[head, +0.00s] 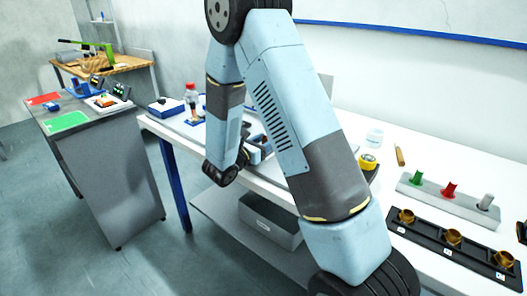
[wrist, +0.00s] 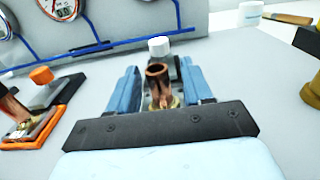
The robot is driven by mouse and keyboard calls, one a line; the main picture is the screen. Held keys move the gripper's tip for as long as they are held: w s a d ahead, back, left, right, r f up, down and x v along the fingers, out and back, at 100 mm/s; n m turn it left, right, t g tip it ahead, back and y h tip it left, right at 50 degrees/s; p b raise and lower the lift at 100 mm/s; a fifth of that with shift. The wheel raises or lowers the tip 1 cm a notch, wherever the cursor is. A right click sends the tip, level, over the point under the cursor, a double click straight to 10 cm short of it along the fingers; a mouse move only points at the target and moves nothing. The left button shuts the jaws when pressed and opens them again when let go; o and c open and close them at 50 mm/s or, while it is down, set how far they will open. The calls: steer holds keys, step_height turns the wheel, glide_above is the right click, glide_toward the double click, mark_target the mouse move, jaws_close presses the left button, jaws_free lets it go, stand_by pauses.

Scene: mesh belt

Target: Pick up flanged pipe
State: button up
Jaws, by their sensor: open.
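A copper pipe (wrist: 158,80) with a brass-coloured flange low on it stands upright in the wrist view, between the two blue fingers of my gripper (wrist: 159,84). The fingers are apart, one on each side, and I see a gap to the pipe. Its lower end is hidden by the dark gripper body. In the head view my gripper (head: 259,148) is low over the white table, largely hidden behind my arm, and the pipe cannot be made out there.
A white-capped object (wrist: 159,46) stands just behind the pipe. Gauges (wrist: 62,8) with blue tubing stand at the back left. An orange-and-black item (wrist: 40,128) lies left. A rack of coloured pieces (head: 450,199) and a black tray (head: 432,238) with brass fittings occupy the table's right.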

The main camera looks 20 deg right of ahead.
jaws_close()
stand_by(0.4)
